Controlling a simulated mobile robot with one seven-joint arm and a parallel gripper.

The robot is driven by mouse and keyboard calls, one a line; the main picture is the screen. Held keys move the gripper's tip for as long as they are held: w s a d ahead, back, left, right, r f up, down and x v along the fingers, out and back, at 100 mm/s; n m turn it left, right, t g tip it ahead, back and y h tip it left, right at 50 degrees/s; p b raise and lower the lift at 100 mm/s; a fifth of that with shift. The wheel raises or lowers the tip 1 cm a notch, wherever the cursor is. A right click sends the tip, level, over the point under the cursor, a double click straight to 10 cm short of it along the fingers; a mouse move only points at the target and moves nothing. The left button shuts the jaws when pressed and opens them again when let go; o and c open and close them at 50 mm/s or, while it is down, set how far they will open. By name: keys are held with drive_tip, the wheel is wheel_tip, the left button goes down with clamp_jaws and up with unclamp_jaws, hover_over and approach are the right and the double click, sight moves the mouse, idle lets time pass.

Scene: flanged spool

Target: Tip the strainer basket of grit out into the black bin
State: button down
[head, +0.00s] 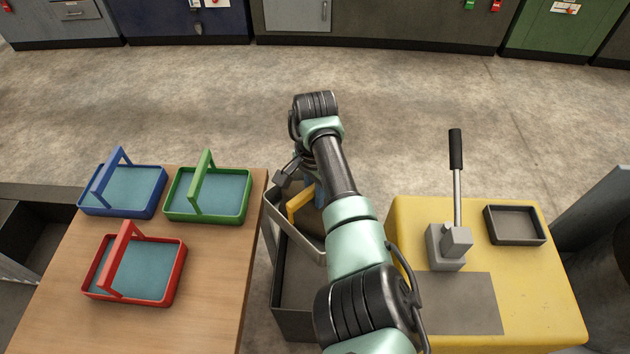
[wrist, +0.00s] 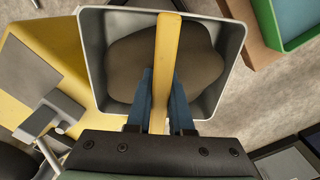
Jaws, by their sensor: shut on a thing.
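The strainer basket (head: 312,236) is a grey open box with a yellow handle (head: 299,202). My gripper (wrist: 160,95) is shut on that handle, its blue fingers on either side of it. In the wrist view the basket (wrist: 92,60) holds a brown mass of grit (wrist: 190,62). The basket hangs in the gap between the wooden table and the yellow bench, above the far part of a dark open bin (head: 292,318). My arm hides part of the basket and bin, and I cannot tell the basket's exact tilt.
The wooden table (head: 215,300) on the left carries blue (head: 122,205), green (head: 210,215) and red (head: 135,298) handled trays. The yellow bench (head: 540,300) on the right bears a lever (head: 456,200) and a small dark tray (head: 515,225). Open floor lies beyond, before a row of cabinets.

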drive_tip(key=s+d+t+y+p, duration=0.1)
drive_tip(key=s+d+f+t+y+p, duration=0.1)
drive_tip(key=p, duration=0.1)
drive_tip(key=shift+s+d+p, duration=0.1)
drive_tip(key=shift+p, duration=0.2)
drive_tip(key=s+d+f+t+y+b, duration=0.1)
drive_tip(key=d+f+t+y+b, duration=0.1)
drive_tip(key=b, duration=0.1)
drive_tip(key=shift+s+f+t+y, duration=0.3)
drive_tip(key=shift+s+f+y, duration=0.1)
drive_tip(key=s+d+f+t+y+b, duration=0.1)
drive_tip(key=b, duration=0.2)
drive_tip(key=shift+d+f, duration=0.1)
drive_tip(key=f+t+y+b, duration=0.1)
drive_tip(key=b, duration=0.3)
drive_tip(key=s+d+f+t+y+b, duration=0.1)
drive_tip(key=f+b, duration=0.1)
drive_tip(key=b, duration=0.3)
drive_tip(key=shift+s+d+f+t+y, duration=0.15)
drive_tip(key=shift+f+t+y, duration=0.1)
drive_tip(key=shift+t+y, duration=0.15)
drive_tip(key=b, duration=0.1)
drive_tip(key=f+b, duration=0.1)
drive_tip(key=b, duration=0.1)
drive_tip(key=t+y+b, duration=0.1)
drive_tip(key=shift+s+d+f+b, duration=0.2)
drive_tip(key=shift+s+d+b, duration=0.05)
drive_tip(key=shift+b, duration=0.4)
